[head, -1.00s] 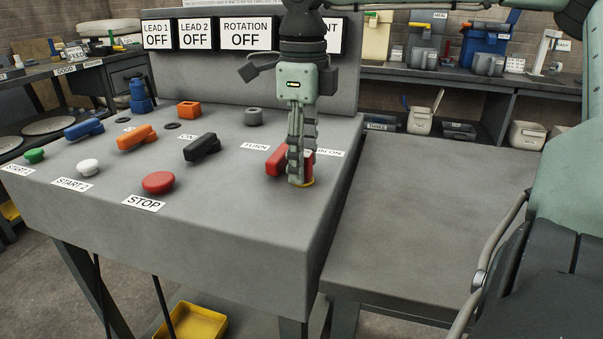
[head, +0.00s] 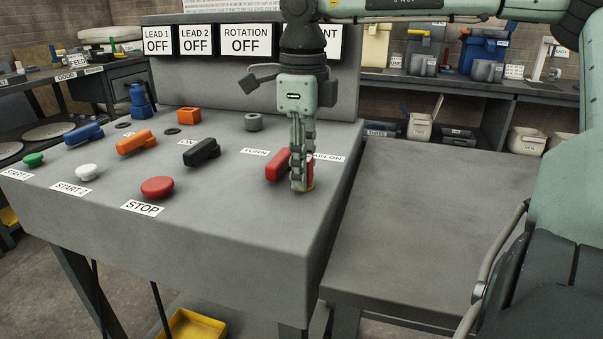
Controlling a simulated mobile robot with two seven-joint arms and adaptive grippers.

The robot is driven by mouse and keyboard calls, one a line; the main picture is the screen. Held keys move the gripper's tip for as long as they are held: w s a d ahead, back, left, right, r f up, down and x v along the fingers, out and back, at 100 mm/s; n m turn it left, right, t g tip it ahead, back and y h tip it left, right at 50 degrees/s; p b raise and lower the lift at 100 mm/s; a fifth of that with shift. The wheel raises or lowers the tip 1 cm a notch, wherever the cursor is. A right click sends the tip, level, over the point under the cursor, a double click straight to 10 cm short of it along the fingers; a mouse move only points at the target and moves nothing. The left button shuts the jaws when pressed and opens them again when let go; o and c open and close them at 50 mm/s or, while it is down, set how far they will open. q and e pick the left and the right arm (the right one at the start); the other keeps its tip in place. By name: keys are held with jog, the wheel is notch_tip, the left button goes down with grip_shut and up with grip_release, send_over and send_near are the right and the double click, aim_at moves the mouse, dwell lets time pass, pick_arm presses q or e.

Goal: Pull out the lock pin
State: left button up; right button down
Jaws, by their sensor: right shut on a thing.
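My right gripper (head: 301,188) points down at the right end of the grey sloped console (head: 230,225). Its fingers are closed together, with the tips close to the console top. They are shut on what seems to be the lock pin, which the fingers mostly hide. A red part (head: 311,172) shows just right of the fingers, and a bit of yellow shows at the tips. The red switch handle (head: 277,165) stands just left of the fingers, between the TURN and MAIN ON labels. My left gripper is not in view.
The console carries blue, orange and black (head: 201,152) handles and a red STOP button (head: 157,187). Sign boxes (head: 246,40) stand behind, three reading OFF. A bare grey table (head: 430,220) lies to the right. A shelf with bins stands at the back.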

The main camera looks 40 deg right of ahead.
jog(key=shift+r, duration=0.15)
dwell(0.3)
jog(key=shift+r+p, duration=1.1)
jog(key=shift+r, duration=1.8)
